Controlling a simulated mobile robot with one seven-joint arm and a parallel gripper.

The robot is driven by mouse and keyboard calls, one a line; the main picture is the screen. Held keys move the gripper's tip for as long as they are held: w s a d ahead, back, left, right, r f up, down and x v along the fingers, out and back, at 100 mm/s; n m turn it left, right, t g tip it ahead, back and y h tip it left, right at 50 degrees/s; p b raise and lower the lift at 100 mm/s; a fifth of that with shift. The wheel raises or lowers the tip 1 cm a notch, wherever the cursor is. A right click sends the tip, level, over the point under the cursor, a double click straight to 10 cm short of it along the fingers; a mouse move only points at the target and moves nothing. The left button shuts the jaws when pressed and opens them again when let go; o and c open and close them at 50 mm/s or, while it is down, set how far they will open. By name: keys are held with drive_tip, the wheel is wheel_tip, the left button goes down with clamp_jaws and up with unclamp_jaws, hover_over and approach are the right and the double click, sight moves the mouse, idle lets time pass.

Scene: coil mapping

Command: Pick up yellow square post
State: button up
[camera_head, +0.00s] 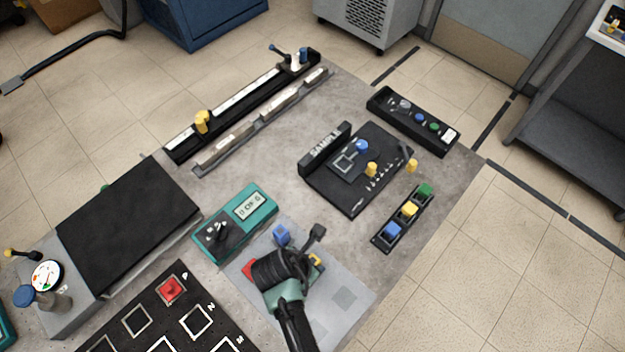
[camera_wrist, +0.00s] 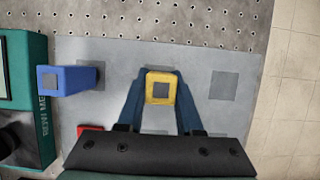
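The yellow square post (camera_wrist: 160,75) stands on the light grey board (camera_wrist: 118,112), with its hollow-looking square top facing the wrist camera. My gripper (camera_wrist: 160,90) points down over it, one blue-grey finger on each side. Both fingers lie against the post's sides with no visible gap. The post shows no clear lift from the board; its base is hidden. In the head view my gripper (camera_head: 312,262) covers most of the post, and only a bit of yellow (camera_head: 317,260) shows.
A blue post (camera_wrist: 70,80) stands to the left in the wrist view, and a red one (camera_wrist: 88,131) lies low left. A bare dark square (camera_wrist: 223,86) is to the right. A teal meter (camera_head: 235,222) sits beside the board. A black block tray (camera_head: 383,243) stands up and right.

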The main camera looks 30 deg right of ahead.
clamp_jaws()
drive_tip(key=shift+r, duration=0.1)
